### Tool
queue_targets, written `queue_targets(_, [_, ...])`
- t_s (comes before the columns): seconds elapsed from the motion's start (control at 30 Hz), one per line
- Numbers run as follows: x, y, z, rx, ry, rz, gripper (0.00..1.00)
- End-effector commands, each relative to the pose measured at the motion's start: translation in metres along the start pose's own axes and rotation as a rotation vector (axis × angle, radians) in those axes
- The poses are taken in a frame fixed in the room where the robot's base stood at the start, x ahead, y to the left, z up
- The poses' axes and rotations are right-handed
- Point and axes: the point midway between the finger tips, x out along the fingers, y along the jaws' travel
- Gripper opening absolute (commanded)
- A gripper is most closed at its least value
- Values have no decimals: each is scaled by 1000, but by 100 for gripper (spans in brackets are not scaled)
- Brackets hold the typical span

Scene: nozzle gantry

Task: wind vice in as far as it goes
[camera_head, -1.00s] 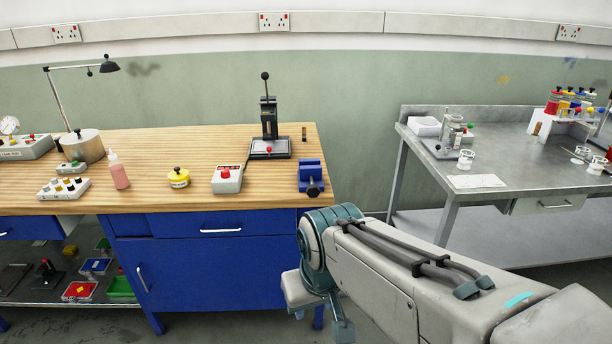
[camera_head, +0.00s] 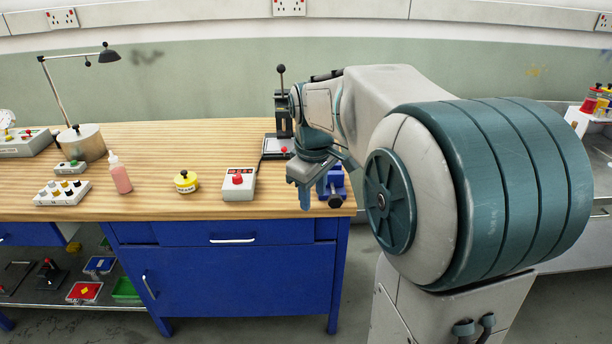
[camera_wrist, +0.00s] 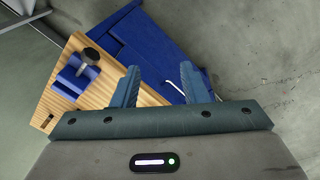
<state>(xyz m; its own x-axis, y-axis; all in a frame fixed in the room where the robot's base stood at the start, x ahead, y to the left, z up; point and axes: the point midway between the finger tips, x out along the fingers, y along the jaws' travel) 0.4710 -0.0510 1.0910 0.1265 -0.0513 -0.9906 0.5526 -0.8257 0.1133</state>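The blue vice (camera_head: 333,186) is at the right front corner of the wooden bench, partly hidden behind my gripper in the head view. In the wrist view the vice (camera_wrist: 72,80) is at the left, with a dark round screw end (camera_wrist: 89,56) facing the bench's front edge. How far its jaws stand apart is too small to tell. My gripper (camera_head: 306,197) is in front of and above the vice in the head view. In the wrist view its two blue fingers (camera_wrist: 160,85) are spread apart with nothing between them, apart from the vice.
Blue drawers with a handle (camera_head: 232,240) are below. A grey table stands at the right, mostly hidden by my arm.

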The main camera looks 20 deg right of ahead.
Motion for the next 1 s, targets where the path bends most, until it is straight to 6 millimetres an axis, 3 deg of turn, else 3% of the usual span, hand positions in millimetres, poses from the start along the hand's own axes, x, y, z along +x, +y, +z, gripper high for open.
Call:
queue_targets(0.03, [1, 20, -12, -55, -12, -10, 40])
queue_targets(0.2, [13, 80, -42, -280, -38, -46, 40])
queue_targets(0.4, [37, 143, -60, -510, -44, -96, 40])
queue_targets(0.5, [49, 166, -63, -595, -41, -115, 40])
queue_targets(0.7, [62, 188, -64, -685, -35, -134, 40])
queue_targets(0.87, [75, 189, -63, -698, -35, -140, 40])
queue_targets(1.0, [99, 186, -61, -697, -36, -140, 40])
